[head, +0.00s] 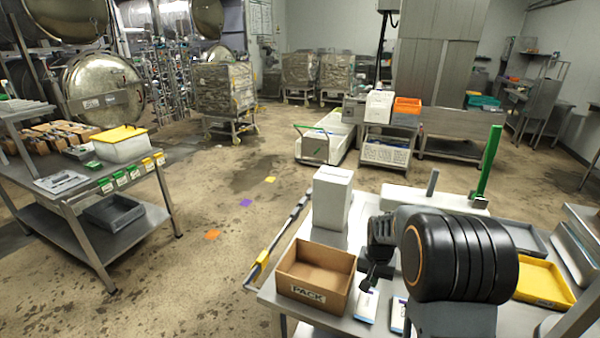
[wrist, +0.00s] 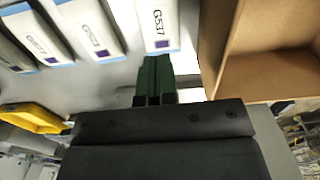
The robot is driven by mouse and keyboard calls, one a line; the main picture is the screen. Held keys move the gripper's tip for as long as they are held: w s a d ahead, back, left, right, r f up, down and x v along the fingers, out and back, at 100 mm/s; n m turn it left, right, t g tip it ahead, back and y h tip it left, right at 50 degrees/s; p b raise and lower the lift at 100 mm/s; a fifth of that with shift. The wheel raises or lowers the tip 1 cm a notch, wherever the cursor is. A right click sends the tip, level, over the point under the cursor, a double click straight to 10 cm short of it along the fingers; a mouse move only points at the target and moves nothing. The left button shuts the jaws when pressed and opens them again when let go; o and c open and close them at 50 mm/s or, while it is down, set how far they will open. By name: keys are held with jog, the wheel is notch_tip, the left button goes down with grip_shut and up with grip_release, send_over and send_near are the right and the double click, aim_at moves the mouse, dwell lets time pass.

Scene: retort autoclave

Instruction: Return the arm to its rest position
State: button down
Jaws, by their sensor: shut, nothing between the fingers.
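My gripper shows in the wrist view (wrist: 153,72) as two dark green fingers pressed together with nothing between them. It points down at the grey table, in the gap between the white labelled packs and the cardboard box. In the head view my arm bends over the near table, and the gripper (head: 372,278) is partly hidden behind it, just right of the open box marked PACK (head: 303,291). The box also shows at the right of the wrist view (wrist: 215,50). The nearest white pack, marked G537 (wrist: 158,22), lies close to the fingertips.
Several white packs (head: 367,304) lie on the near table (head: 268,290). A tall white box (head: 332,198) stands behind the cardboard box. A yellow tray (head: 543,283) and a green post (head: 488,162) are at the right. Another steel table (head: 150,200) stands left, across open floor.

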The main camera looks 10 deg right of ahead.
jog(key=shift+s+a+f+n+g, duration=0.15)
jog(key=shift+s+f, duration=0.05)
jog(key=shift+s, duration=0.4)
jog(key=shift+s+a+f+n+g, duration=0.15)
jog(key=shift+s, duration=0.45)
jog(key=s+a+r+n+t, duration=0.2)
jog(key=s+a+r, duration=0.2)
jog(key=s+r, duration=0.3)
jog(key=s+a+r+n+t, duration=0.2)
jog(key=s+a+r, duration=0.3)
jog(key=r, duration=0.3)
jog(key=shift+s+a+r+n+t, duration=0.15)
jog(key=shift+s+r+n+t, duration=0.35)
jog(key=shift+s, duration=0.4)
jog(key=shift+f, duration=0.15)
